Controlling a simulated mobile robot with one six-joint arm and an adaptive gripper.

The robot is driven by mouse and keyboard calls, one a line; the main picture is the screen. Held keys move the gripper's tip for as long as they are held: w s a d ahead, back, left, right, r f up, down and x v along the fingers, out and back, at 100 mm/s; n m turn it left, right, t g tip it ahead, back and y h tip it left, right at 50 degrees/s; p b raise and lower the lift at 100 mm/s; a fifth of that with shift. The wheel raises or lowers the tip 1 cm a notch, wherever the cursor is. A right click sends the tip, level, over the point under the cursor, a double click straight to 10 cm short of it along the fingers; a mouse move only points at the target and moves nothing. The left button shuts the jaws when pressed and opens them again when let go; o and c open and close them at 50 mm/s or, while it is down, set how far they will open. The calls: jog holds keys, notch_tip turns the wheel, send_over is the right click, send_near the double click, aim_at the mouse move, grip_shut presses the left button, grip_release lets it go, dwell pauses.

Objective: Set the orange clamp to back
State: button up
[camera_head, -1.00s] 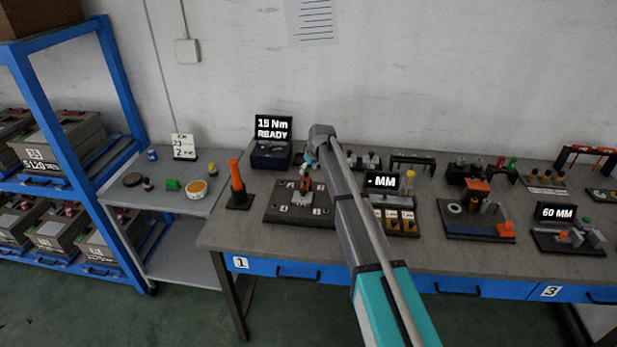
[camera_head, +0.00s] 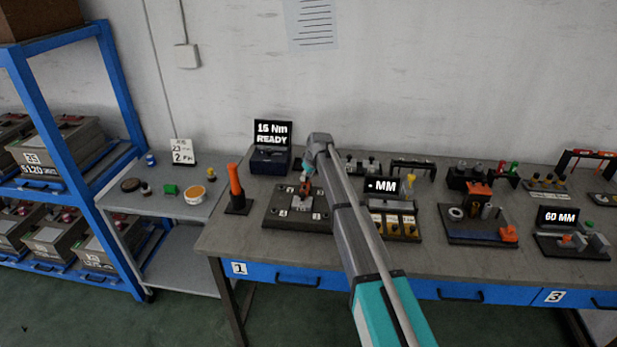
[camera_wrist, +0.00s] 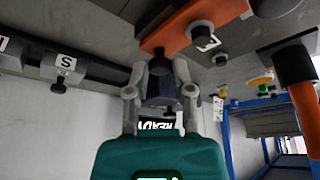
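The orange clamp (camera_head: 305,187) stands on a dark fixture plate (camera_head: 272,215) with white lettered labels, at the left of the bench. In the wrist view the orange clamp (camera_wrist: 198,20) is a long orange bar at the top, with a dark knob (camera_wrist: 160,64) at its near end. My gripper (camera_head: 307,172) is right at the clamp, over the back part of the plate. In the wrist view my gripper (camera_wrist: 160,72) has its fingertips on either side of the dark knob. I cannot tell whether they touch it. My arm hides part of the bench.
A screen reading "15 Nm READY" (camera_head: 272,133) stands on a box behind the plate. An orange-handled tool (camera_head: 235,185) stands upright to the left. A fixture with yellow parts (camera_head: 398,228) lies to the right. A blue shelf rack is at the far left.

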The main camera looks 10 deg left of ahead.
grip_shut()
jog(key=shift+w, duration=1.5)
jog(key=o, duration=0.7)
grip_release()
jog(key=shift+w, duration=0.1)
jog(key=shift+r, duration=0.1)
